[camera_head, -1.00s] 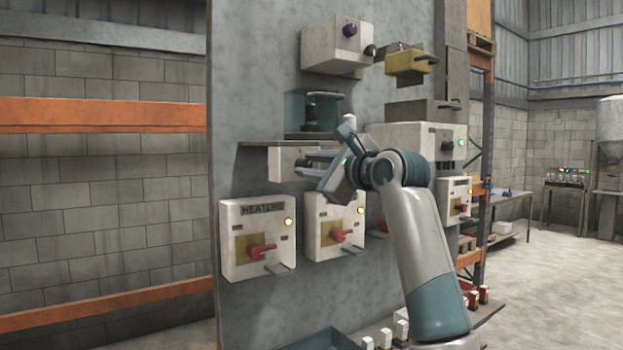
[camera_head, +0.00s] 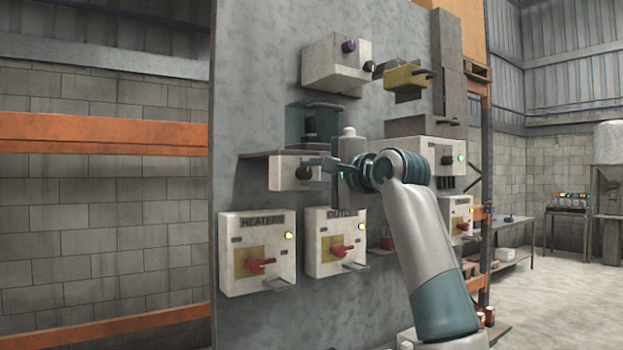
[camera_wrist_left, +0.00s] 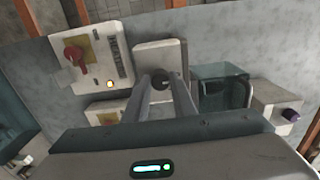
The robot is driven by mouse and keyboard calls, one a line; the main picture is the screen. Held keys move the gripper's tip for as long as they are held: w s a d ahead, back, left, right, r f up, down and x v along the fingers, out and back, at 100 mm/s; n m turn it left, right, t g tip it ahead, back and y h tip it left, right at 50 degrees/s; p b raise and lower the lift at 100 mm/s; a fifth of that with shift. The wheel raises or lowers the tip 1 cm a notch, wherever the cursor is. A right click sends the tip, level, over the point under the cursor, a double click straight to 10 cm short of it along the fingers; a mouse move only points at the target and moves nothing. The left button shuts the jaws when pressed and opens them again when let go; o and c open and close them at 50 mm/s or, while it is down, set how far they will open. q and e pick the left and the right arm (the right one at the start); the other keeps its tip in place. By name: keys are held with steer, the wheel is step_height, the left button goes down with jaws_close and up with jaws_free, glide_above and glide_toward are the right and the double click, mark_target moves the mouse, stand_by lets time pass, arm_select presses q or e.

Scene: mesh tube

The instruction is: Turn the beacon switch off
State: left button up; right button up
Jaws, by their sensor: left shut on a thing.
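A white box (camera_head: 284,171) with a round black knob (camera_head: 303,173) is on the grey panel under a small shelf. I cannot read any label on it or tell if it is the beacon switch. My left gripper (camera_head: 318,170) is at the box's front, shut on the black knob. In the left wrist view the fingers of this gripper (camera_wrist_left: 165,84) reach to the white box (camera_wrist_left: 150,56), with the black knob (camera_wrist_left: 161,82) between their tips. The knob's setting cannot be read. My right gripper is not in view.
Below are the HEATER box (camera_head: 257,230) and a second labelled box (camera_head: 322,222), each with a red handle and a lit yellow lamp. A teal device (camera_head: 307,122) is above. Another white box (camera_head: 440,152) with a green lamp is at the right, partly behind my arm.

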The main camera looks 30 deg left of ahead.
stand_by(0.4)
arm_select(q)
steer(key=o, duration=1.1)
steer(key=shift+c, duration=0.2)
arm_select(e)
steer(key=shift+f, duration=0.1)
arm_select(q)
steer(key=shift+s+d+f, duration=0.1)
steer(key=shift+s+d, duration=0.1)
steer(key=shift+d, duration=0.3)
steer(key=b+v, duration=0.4)
steer(key=v, duration=1.2)
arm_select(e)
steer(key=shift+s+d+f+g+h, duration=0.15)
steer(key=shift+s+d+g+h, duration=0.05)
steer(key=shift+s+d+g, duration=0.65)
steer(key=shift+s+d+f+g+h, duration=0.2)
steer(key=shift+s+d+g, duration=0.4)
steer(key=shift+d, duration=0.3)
arm_select(q)
steer(key=shift+d, duration=0.1)
